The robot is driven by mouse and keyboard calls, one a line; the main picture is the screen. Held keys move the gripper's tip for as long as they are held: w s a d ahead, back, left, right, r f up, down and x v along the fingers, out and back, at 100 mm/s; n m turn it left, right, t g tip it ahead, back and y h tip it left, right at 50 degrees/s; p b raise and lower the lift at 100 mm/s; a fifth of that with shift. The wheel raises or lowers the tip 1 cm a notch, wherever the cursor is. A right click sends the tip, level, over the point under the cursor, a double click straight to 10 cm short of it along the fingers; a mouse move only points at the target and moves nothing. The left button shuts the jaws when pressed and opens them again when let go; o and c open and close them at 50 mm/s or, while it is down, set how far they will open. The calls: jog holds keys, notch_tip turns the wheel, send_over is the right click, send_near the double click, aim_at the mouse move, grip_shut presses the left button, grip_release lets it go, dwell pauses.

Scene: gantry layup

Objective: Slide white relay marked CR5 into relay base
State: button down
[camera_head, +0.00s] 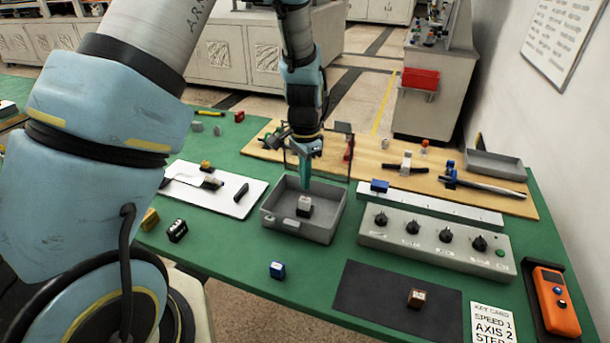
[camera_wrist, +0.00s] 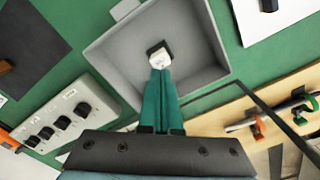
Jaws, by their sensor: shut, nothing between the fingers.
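A white block-shaped relay (camera_head: 305,201) sits with a black part (camera_head: 304,211) at its foot inside a grey tray (camera_head: 330,232); any marking is too small to read. In the wrist view the white relay (camera_wrist: 160,60) lies just beyond my fingertips, with the black part (camera_wrist: 154,47) at its far side. I cannot tell whether that black part is the relay base or the relay's own foot. My gripper (camera_head: 306,187) points down over the tray, teal fingers (camera_wrist: 160,74) together and empty, right above the relay. I cannot tell whether the fingertips touch it.
A grey panel with black knobs (camera_head: 430,243) stands right of the tray. A white board with tools (camera_head: 225,190) lies left. A wooden board (camera_head: 450,180) lies behind.

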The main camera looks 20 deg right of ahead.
aim_at(305, 199)
jog(key=shift+f+b, duration=1)
jog(key=shift+f, duration=0.9)
jog(key=shift+f, duration=0.3)
